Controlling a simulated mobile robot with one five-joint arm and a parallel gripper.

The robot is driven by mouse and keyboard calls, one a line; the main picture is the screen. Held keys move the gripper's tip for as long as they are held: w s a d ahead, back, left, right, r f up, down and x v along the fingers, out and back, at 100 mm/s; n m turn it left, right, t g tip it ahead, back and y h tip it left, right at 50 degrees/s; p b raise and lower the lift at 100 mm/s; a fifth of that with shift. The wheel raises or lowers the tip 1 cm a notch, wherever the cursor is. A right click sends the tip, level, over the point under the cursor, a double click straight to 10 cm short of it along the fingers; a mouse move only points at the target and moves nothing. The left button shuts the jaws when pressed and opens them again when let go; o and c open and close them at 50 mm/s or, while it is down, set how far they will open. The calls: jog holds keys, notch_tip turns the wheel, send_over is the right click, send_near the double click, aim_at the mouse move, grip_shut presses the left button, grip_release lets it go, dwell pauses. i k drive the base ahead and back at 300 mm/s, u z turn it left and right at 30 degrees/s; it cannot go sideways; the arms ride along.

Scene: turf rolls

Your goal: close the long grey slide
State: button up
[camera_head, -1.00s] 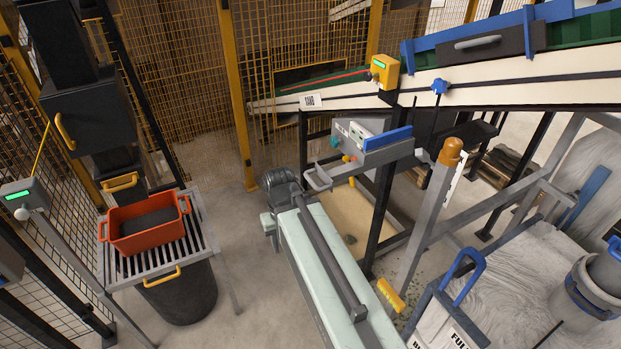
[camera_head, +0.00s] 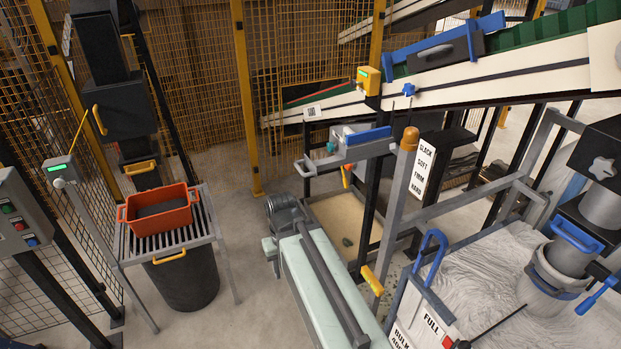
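A long grey slide (camera_head: 352,155) appears to be the grey bar under a small grey box with a blue strip (camera_head: 369,136), below the conveyor. Its left end has a loop-shaped grey handle (camera_head: 308,168) that sticks out to the left. I cannot tell from here how far the slide stands out. My gripper is not in view; no fingers show.
A red crate (camera_head: 158,211) sits on a slatted stand at left. A grey post with an orange top (camera_head: 408,139) and a blue-handled unit (camera_head: 430,253) stand at right. A sloped conveyor (camera_head: 490,82) crosses the back. Bare floor (camera_head: 240,225) lies between crate and arm.

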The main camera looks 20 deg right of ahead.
aim_at(375, 149)
jog(key=z, duration=0.45)
jog(key=i, duration=0.5)
jog(key=u, duration=1.5)
jog(key=i, duration=0.25)
jog(key=u, duration=0.75)
